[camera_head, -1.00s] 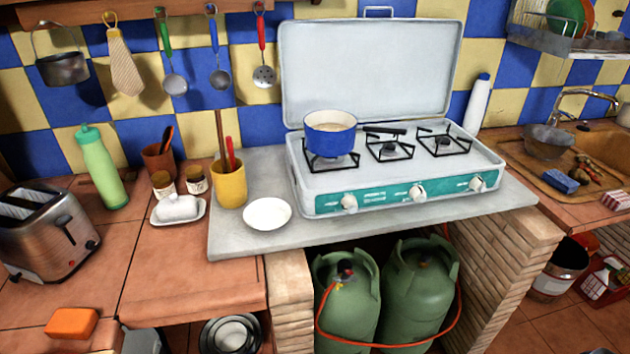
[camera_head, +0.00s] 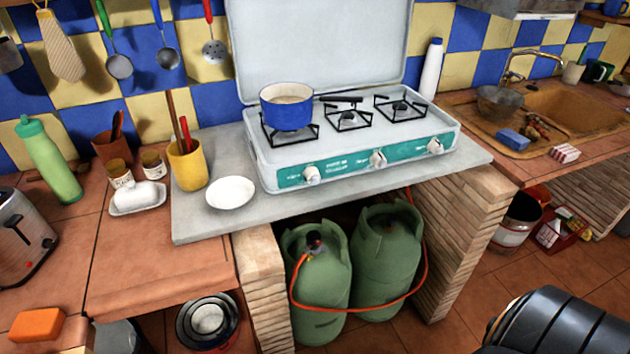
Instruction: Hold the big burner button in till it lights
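A camping stove (camera_head: 350,163) with a raised white lid stands on a grey slab. Its teal front panel has three white knobs: a left knob (camera_head: 311,174), a middle knob (camera_head: 377,158) and a right knob (camera_head: 435,146). A blue pot (camera_head: 287,108) sits on the left burner, mostly hiding it; its dark handle points right. The middle burner (camera_head: 348,118) and right burner (camera_head: 401,106) are bare. I see no flame on any burner. Neither gripper is in view. A black ribbed part, apparently of my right arm, shows at the bottom right.
A white plate (camera_head: 230,192) and a yellow utensil cup (camera_head: 187,165) stand left of the stove. Two green gas bottles (camera_head: 387,262) with an orange hose are under the slab. A white bottle (camera_head: 430,70) stands behind the stove's right end. The space before the knobs is clear.

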